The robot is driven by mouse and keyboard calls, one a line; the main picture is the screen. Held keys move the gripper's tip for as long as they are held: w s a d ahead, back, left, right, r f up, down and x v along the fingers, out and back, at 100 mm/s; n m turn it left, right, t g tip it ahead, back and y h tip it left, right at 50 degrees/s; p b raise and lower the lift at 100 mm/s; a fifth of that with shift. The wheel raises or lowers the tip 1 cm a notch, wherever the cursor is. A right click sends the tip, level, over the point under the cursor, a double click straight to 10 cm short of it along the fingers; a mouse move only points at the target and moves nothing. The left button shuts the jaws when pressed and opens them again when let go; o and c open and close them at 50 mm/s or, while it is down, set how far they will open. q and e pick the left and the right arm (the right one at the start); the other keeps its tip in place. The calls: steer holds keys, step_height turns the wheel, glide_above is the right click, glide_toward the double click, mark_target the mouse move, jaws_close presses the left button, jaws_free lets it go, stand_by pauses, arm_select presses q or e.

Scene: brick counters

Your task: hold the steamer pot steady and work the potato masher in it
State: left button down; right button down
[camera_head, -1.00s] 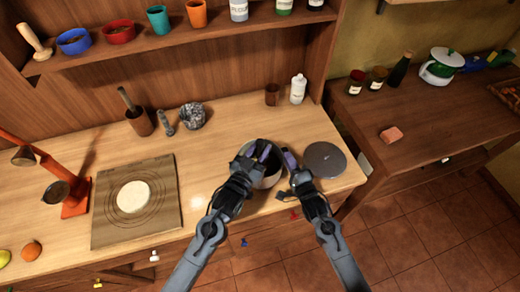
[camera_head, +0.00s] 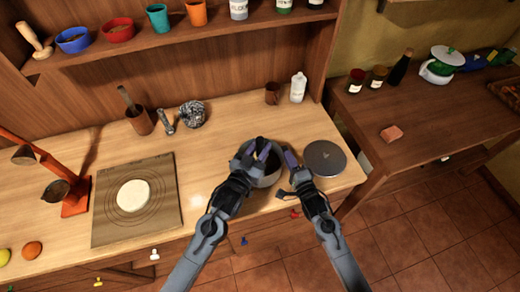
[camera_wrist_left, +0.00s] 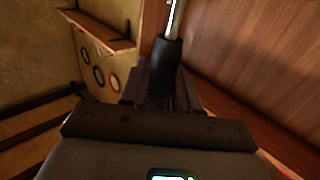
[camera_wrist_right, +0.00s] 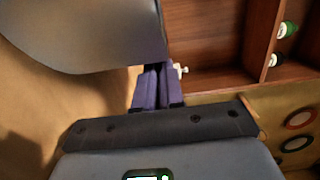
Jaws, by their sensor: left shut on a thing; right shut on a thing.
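The grey steamer pot (camera_head: 268,181) stands near the counter's front edge, partly covered by my arms. My left gripper (camera_head: 259,150) is over the pot, shut on the potato masher's black handle (camera_wrist_left: 165,65). In the left wrist view a shiny metal shaft runs on from that handle. The masher's head is hidden. My right gripper (camera_head: 289,161) is at the pot's right side, its purple fingers (camera_wrist_right: 157,88) shut. The pot's grey curved wall (camera_wrist_right: 85,30) fills the upper left of the right wrist view. The exact part of the pot gripped is hidden.
A round grey lid (camera_head: 325,158) lies close to the right of my right gripper. A board with dough (camera_head: 133,196) lies to the left. A brown cup (camera_head: 272,94) and white bottle (camera_head: 298,88) stand behind.

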arm_select(q)
steer(key=shift+w+d, duration=1.2)
steer(key=shift+d, duration=0.2)
steer(key=shift+f, duration=0.15)
steer(key=shift+f, duration=0.8)
step_height(320, 180, up, 2)
